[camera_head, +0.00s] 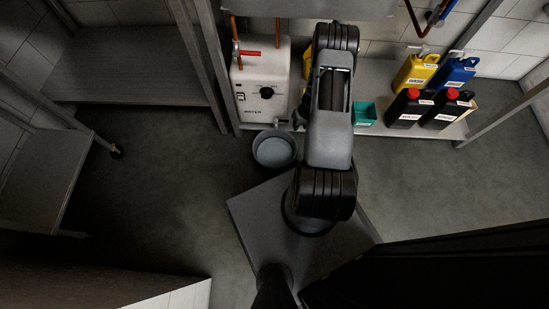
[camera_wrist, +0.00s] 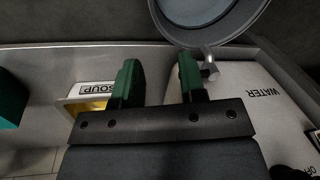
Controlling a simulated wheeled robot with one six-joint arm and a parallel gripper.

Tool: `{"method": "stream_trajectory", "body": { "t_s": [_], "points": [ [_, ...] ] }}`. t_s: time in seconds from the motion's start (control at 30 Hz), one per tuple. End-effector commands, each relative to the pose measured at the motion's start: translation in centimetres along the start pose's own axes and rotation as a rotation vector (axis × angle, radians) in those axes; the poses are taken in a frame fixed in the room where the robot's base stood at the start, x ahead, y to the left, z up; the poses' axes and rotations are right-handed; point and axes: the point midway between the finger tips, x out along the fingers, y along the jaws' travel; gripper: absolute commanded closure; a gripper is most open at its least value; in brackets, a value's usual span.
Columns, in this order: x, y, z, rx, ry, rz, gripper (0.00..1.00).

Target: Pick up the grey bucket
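The grey bucket (camera_head: 275,150) is round and open-topped. In the head view it stands on the floor just in front of the white water boiler (camera_head: 262,85), left of my arm, and it looks empty. In the wrist view the bucket (camera_wrist: 205,18) is at the top, cut off by the frame edge, with a small metal tap (camera_wrist: 209,68) in front of its near rim. My gripper (camera_wrist: 158,78) has two green-padded fingers spread apart with nothing between them. The bucket lies beyond the fingertips, up and to the right. In the head view my arm mostly hides the gripper.
A low shelf (camera_head: 375,135) holds the boiler, a teal box (camera_head: 364,114), yellow and blue jugs and two dark red-capped containers. In the wrist view a yellow container labelled SOUP (camera_wrist: 93,98) sits beside the left finger. Grey floor (camera_head: 185,160) is clear left of the bucket.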

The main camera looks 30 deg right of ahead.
Motion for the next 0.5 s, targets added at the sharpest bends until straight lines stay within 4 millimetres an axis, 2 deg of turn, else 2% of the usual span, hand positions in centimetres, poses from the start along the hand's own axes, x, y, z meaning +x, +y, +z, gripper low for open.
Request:
{"method": "stream_trajectory", "body": {
  "t_s": [0.03, 0.1, 0.3, 0.5],
  "points": [
    [1.8, 0.5, 0.5, 0.006, -0.006, -0.001, 0.62],
    [3.2, 0.9, 0.9, 0.01, -0.01, 0.0, 0.62],
    [7.2, 1.2, 1.3, 0.012, -0.014, 0.0, 0.62],
    [10.4, 1.1, 1.3, 0.012, -0.014, 0.0, 0.62]
  ]
}}
